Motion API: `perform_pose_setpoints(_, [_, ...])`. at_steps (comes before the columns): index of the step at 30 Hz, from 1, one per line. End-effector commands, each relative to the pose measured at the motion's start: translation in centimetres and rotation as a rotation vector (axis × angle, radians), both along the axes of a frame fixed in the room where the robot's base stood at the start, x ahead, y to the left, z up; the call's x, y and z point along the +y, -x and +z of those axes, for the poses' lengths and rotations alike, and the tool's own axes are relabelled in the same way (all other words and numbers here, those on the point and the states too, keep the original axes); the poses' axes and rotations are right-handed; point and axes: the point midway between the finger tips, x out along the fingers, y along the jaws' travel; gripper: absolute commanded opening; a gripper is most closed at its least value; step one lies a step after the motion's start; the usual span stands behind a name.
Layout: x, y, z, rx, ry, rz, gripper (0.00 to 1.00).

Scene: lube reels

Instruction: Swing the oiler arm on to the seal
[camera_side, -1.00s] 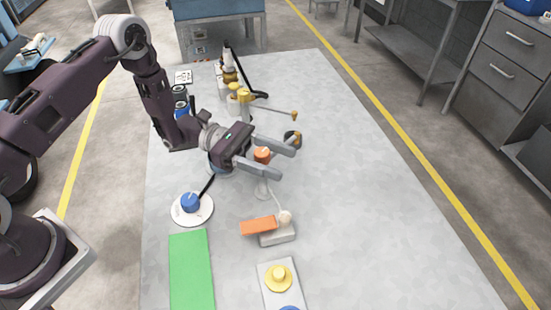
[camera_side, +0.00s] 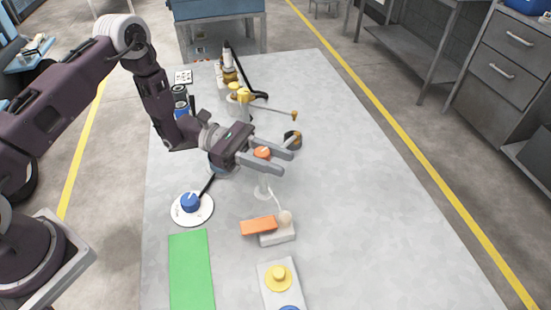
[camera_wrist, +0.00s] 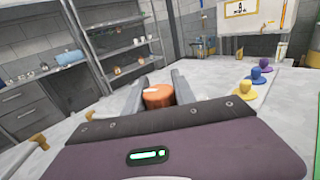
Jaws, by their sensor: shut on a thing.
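An orange capped knob (camera_side: 262,152) stands on a pale stem with a round foot (camera_side: 263,191). My gripper (camera_side: 289,161) is shut on this knob, one finger on each side. The wrist view also shows the orange knob (camera_wrist: 159,96) between the fingers. A yellow post (camera_side: 244,97) behind carries a thin arm (camera_side: 272,110) pointing right, with a yellow-brown tip (camera_side: 294,115). A dark round piece with a tan part (camera_side: 292,139) lies just beyond my fingers. I cannot tell for sure which parts are the oiler arm and the seal.
A blue knob on a white disc (camera_side: 190,203) stands front left, beside a green mat (camera_side: 190,268). An orange lever on a grey block (camera_side: 259,226) and a yellow button (camera_side: 279,277) are in front. The table's right side is clear.

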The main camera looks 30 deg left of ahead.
Motion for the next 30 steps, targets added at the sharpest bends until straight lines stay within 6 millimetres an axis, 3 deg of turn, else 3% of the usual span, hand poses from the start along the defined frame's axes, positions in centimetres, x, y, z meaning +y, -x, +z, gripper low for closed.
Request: perform_pose_setpoints(30, [0.12,-0.20,0.04,0.000,0.000,0.053,0.00])
